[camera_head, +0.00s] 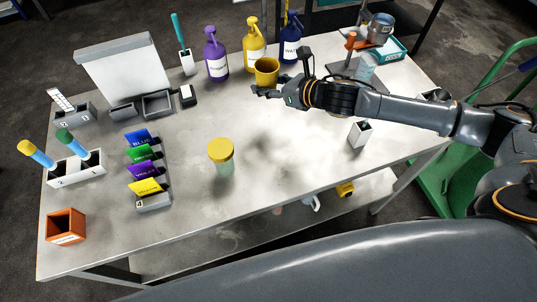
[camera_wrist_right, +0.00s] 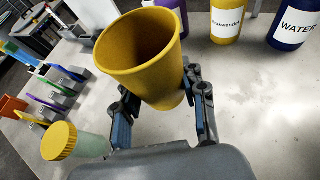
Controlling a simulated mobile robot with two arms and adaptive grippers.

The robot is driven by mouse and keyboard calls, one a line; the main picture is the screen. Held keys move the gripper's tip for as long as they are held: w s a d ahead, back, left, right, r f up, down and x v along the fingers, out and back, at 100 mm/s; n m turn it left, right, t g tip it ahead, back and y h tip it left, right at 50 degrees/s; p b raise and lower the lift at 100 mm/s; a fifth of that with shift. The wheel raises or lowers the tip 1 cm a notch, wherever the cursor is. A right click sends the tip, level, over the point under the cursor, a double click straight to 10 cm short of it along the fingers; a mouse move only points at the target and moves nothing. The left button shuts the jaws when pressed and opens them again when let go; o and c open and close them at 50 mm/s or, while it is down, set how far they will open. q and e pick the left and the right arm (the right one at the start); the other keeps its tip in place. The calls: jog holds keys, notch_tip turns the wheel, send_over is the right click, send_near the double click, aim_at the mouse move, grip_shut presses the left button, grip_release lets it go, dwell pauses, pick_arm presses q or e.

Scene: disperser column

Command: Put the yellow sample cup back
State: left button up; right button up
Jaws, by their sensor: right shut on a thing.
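The yellow sample cup (camera_head: 267,71) is held in my right gripper (camera_head: 268,90) above the back middle of the table, in front of the yellow bottle. In the right wrist view the cup (camera_wrist_right: 140,55) is empty, slightly tilted and open at the top. The fingers of my right gripper (camera_wrist_right: 160,95) are shut on its sides. I cannot tell from the head view how high the cup is above the tabletop. My left gripper is not in view.
Purple (camera_head: 216,55), yellow (camera_head: 254,42) and blue (camera_head: 290,40) bottles stand along the back edge. A jar with a yellow lid (camera_head: 221,151) stands mid-table. Coloured labelled holders (camera_head: 146,165) are left of it. A white block (camera_head: 360,133) stands at right. The table's front middle is clear.

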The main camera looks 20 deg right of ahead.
jog(key=s+a+f, duration=0.2)
jog(key=s+f, duration=0.1)
jog(key=s, duration=0.5)
send_over(268, 158)
jog(key=w, duration=0.1)
jog(key=f, duration=0.5)
jog(key=shift+d+p, duration=0.2)
jog(key=shift+p, duration=0.15)
jog(key=shift+s+a+f, duration=0.1)
jog(key=shift+s+f, duration=0.2)
jog(key=shift+f, duration=0.1)
jog(key=f, duration=0.3)
jog(key=shift+s+a, duration=0.1)
jog(key=shift+s, duration=0.15)
jog(key=shift+f, duration=0.35)
jog(key=shift+f, duration=0.15)
jog(key=o, duration=1.2)
